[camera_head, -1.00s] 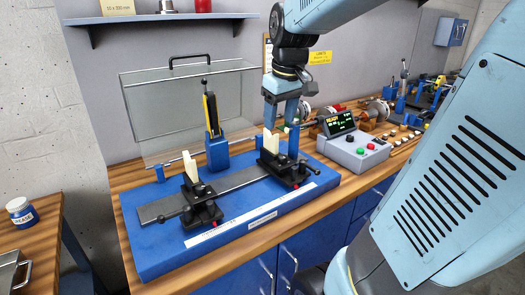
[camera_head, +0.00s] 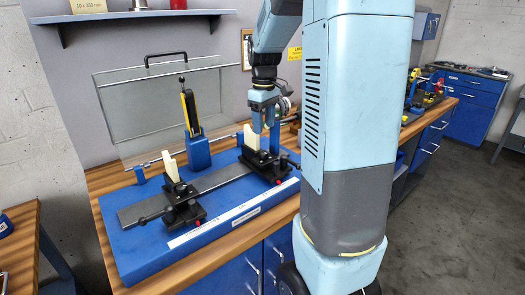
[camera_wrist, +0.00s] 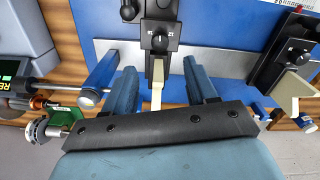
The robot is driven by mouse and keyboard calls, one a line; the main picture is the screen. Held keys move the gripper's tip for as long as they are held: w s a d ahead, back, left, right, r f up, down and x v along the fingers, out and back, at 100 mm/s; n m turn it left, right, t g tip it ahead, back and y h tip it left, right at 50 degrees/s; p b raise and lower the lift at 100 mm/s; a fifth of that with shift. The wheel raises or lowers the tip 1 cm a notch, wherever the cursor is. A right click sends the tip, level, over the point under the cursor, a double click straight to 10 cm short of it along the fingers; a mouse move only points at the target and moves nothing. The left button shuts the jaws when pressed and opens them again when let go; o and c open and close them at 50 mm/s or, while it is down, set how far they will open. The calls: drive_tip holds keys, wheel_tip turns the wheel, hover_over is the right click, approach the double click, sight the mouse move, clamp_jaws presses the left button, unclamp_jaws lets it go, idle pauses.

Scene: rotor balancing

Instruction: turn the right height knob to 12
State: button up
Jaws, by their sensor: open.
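The right support (camera_head: 268,165) is a black stand with a cream upright block (camera_head: 250,138), near the right end of the blue base. In the wrist view its round black height knob (camera_wrist: 159,42) sits on the stand's top, with small white marks that I cannot read. My gripper (camera_head: 264,126) points down over this support. In the wrist view my gripper (camera_wrist: 160,72) is open, its two blue fingers on either side of the cream block (camera_wrist: 156,82). The knob lies beyond the fingertips, between their lines; contact is not visible.
The left support (camera_head: 182,198) stands on the same blue base (camera_head: 150,265), with its own knob (camera_wrist: 295,57). A blue post (camera_head: 196,145) with a yellow-black gauge and a clear cover (camera_head: 135,100) stand behind. My arm hides the bench's right part.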

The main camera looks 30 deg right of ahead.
sight(264, 152)
wheel_tip(264, 152, down, 10)
drive_tip(key=shift+r, duration=0.1)
idle(0.4)
drive_tip(key=c, duration=1)
drive_tip(key=shift+a, duration=0.2)
drive_tip(key=shift+c, duration=0.3)
drive_tip(key=shift+d, duration=0.15)
drive_tip(key=shift+d+m, duration=0.1)
drive_tip(key=shift+m, duration=0.2)
